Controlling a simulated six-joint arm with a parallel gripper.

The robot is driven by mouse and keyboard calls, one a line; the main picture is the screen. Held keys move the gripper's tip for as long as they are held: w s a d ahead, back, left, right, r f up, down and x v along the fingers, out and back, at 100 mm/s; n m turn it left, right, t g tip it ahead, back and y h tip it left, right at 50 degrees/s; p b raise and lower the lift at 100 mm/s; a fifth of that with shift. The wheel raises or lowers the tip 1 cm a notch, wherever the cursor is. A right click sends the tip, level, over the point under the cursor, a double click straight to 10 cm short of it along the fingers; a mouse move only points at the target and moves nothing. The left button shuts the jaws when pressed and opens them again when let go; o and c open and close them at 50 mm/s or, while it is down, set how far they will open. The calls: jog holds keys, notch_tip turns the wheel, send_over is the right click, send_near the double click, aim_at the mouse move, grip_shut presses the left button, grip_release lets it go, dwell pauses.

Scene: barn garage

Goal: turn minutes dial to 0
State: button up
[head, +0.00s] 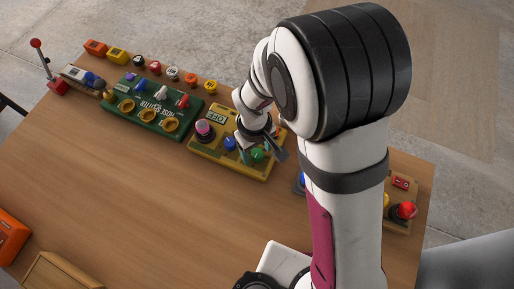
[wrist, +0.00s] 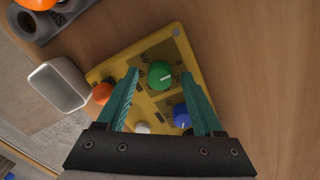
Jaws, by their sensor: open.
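A yellow panel (head: 205,151) with a small display (head: 215,117) lies on the wooden table. It carries a green dial (wrist: 160,74) and a blue dial (wrist: 181,115), each with a pale pointer mark.
A pink-topped knob (head: 204,128) is on the panel's left. An orange button (wrist: 102,94) and a white knob (wrist: 142,128) show near the fingers. A green panel (head: 150,88) stands left; a red button (head: 404,210) is right. The table's middle (head: 130,190) is clear.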

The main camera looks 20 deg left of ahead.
aim_at(256, 155)
notch_tip(256, 155, up, 16)
jog(key=shift+s+a, duration=0.15)
jog(key=shift+s, duration=0.15)
jog(key=shift+f, duration=0.1)
jog(key=s+d+r+m+y, duration=0.1)
jog(key=s+d+m, duration=0.1)
jog(key=d+m, duration=0.45)
jog(key=s+d+r+m, duration=0.2)
jog(key=s+d+m, duration=0.1)
jog(key=d, duration=0.6)
jog(key=s+d+f+m+y, duration=0.1)
jog(key=s+d+m, duration=0.3)
jog(key=s+m, duration=0.2)
jog(key=shift+s+f+m+g, duration=0.15)
jog(key=shift+s+m+g, duration=0.15)
jog(key=shift+m, duration=0.45)
jog(key=shift+w, duration=0.15)
